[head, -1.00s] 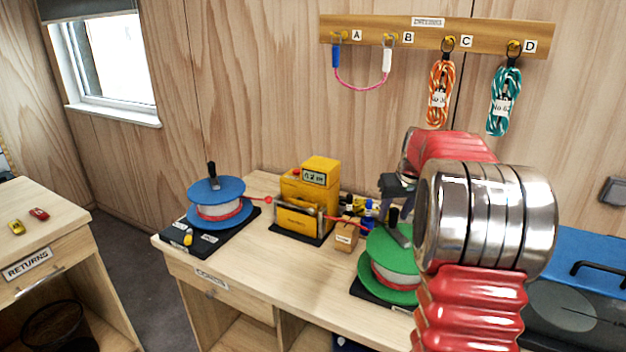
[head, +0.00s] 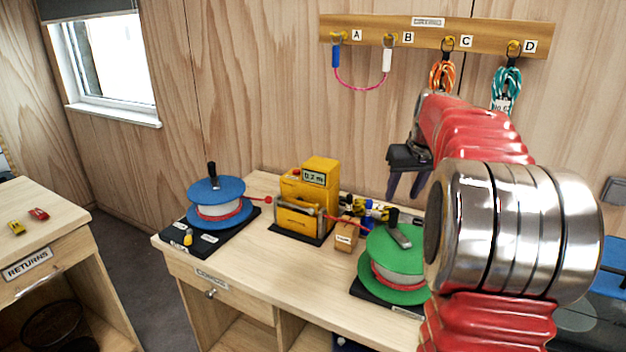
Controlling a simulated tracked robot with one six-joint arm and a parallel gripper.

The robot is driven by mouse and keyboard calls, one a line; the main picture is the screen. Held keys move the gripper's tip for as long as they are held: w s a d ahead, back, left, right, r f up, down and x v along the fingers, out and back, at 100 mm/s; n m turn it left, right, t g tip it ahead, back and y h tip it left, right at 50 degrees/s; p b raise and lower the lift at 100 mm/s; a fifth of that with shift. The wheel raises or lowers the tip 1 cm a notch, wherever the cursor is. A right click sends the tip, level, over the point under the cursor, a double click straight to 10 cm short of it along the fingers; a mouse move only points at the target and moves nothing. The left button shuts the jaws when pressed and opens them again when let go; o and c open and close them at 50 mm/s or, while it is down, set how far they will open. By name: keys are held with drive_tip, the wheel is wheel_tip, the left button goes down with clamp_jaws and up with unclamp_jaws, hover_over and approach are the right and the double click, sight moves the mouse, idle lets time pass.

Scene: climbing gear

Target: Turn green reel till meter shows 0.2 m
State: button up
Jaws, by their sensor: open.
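The green reel (head: 385,255) stands on a dark base at the right of the bench, wound with pale and red cord. Its grey crank arm and black upright knob (head: 393,217) are on top. My arm hides part of its right side. The yellow meter (head: 305,198) stands between the green and blue reels. Its small display (head: 315,177) appears to read 0.2 m. A red cord runs from the meter to the green reel. My gripper (head: 405,192) is open and empty, fingers down, above the reel and apart from the knob.
The blue reel (head: 216,205) stands at the left of the bench (head: 262,265). Coiled ropes (head: 442,75) hang on the wall rack (head: 430,35). The bench front is clear.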

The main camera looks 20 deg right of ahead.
drive_tip(key=shift+v, duration=2.1)
drive_tip(key=s+a+f+n, duration=0.1)
drive_tip(key=s+a+f, duration=0.2)
drive_tip(key=s+a, duration=0.4)
drive_tip(key=s+a+f+n+y, duration=0.1)
drive_tip(key=s+a+f, duration=0.3)
drive_tip(key=a, duration=1.3)
drive_tip(key=s+a+f+n+t, duration=0.1)
drive_tip(key=s+a+f, duration=0.2)
drive_tip(key=s+a, duration=0.8)
drive_tip(key=shift+s+a+f+n, duration=0.3)
drive_tip(key=shift+a+n, duration=0.1)
drive_tip(key=shift+a, duration=0.25)
